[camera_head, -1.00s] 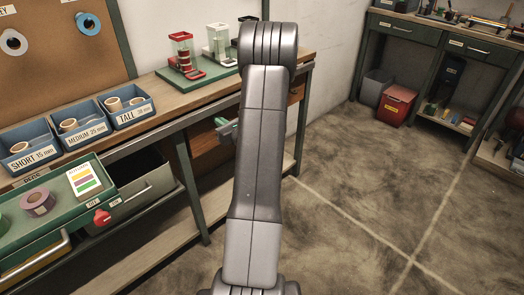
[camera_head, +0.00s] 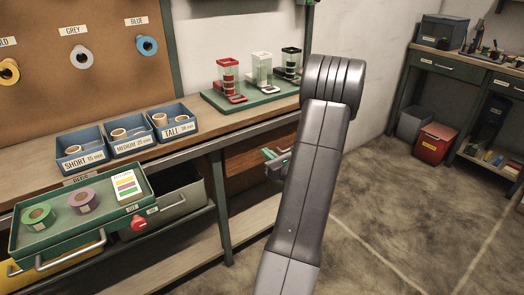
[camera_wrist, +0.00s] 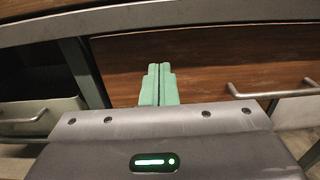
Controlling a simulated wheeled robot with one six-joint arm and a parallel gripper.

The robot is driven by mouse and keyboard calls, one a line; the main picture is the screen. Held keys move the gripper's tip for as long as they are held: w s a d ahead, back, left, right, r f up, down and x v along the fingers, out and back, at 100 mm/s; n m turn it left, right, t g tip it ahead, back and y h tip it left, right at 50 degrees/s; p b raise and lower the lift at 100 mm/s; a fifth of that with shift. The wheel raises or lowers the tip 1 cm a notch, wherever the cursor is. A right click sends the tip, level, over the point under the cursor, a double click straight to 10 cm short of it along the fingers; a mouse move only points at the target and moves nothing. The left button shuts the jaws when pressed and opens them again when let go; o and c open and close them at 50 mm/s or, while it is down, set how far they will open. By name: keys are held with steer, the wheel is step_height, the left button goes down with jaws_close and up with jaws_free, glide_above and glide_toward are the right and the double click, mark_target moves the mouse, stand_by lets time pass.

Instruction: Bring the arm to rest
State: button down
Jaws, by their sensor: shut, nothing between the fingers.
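My arm rises through the right half of the head view, and its grey links hide part of the bench and floor. My gripper (camera_head: 277,155) shows past the left side of the arm, in front of the bench's wooden drawer (camera_head: 250,157). In the wrist view the two green fingers of my gripper (camera_wrist: 158,72) lie together, shut and empty. They point at the brown drawer front (camera_wrist: 215,62); whether they touch it I cannot tell.
A pulled-out green tray (camera_head: 95,232) with green (camera_head: 38,216) and purple (camera_head: 83,200) tape rolls stands at lower left. Blue bins (camera_head: 128,139) and a green stand (camera_head: 262,98) with red, white and black dispensers sit on the bench. Floor (camera_head: 400,215) at right is clear.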

steer(key=v, duration=0.6)
steer(key=shift+s+d, duration=0.2)
steer(key=shift+s, duration=0.05)
steer(key=shift+w+f, duration=0.1)
